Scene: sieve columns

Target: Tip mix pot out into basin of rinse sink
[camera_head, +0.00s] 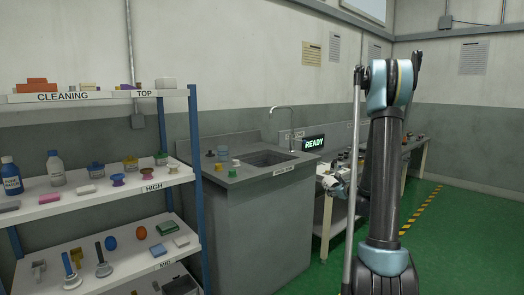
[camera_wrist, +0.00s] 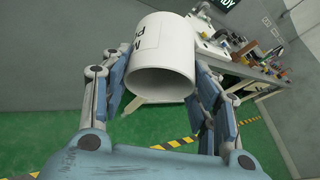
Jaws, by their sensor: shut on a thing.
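My gripper (camera_wrist: 160,88) is shut on the white mix pot (camera_wrist: 165,50), with a blue-grey finger on each side of it. The pot is a wide cylinder with partly visible black lettering. One round, shaded end faces the wrist camera; I cannot tell what is inside. The pot is apart from the basin.
A curved tap (camera_head: 284,112) rises behind the basin. Small pots and stoppers (camera_head: 222,162) stand on the sink's left top. A shelf rack (camera_head: 110,195) with cleaning goods is at the left. A cluttered bench (camera_head: 415,145) with a READY sign (camera_head: 314,143) is at the right.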

